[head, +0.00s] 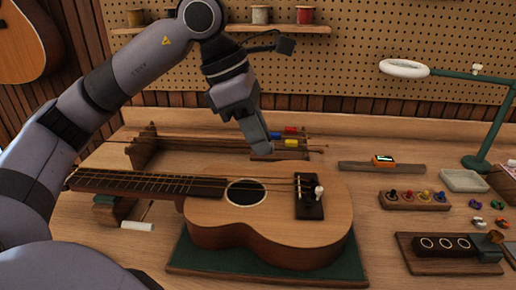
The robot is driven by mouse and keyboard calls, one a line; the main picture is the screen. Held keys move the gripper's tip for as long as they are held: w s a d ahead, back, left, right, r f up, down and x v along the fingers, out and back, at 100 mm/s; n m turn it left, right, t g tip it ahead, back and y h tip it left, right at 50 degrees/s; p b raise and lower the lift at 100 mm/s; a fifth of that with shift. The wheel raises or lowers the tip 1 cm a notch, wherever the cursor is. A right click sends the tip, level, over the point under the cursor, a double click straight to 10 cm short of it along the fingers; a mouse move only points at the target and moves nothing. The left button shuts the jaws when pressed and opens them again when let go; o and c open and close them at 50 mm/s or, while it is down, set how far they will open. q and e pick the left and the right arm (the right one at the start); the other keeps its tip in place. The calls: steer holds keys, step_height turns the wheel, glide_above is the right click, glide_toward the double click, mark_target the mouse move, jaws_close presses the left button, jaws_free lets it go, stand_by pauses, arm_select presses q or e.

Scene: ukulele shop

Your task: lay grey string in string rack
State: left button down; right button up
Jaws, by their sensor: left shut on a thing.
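The string rack (190,144) is a long, low wooden stand behind the ukulele, with a raised end piece at the left. Thin strings with a blue, a red and a yellow tag (291,142) lie along its right part. My left gripper (264,150) reaches down over the right part of the rack, pointing down and to the right. It is shut on a thin thing, seemingly the grey string, which its fingers mostly hide. I cannot tell whether that string touches the rack. My right gripper is out of view.
A ukulele (290,219) lies on a green mat (190,257) in front of the rack, its neck pointing left. At the right are a tuner (383,160), a peg holder (412,202), a tray (464,181) and a green lamp (490,136). Bench space right of the ukulele is partly clear.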

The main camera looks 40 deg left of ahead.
arm_select(q)
steer(key=shift+r+p, duration=1.65)
steer(key=shift+r, duration=0.6)
steer(key=shift+f, duration=0.1)
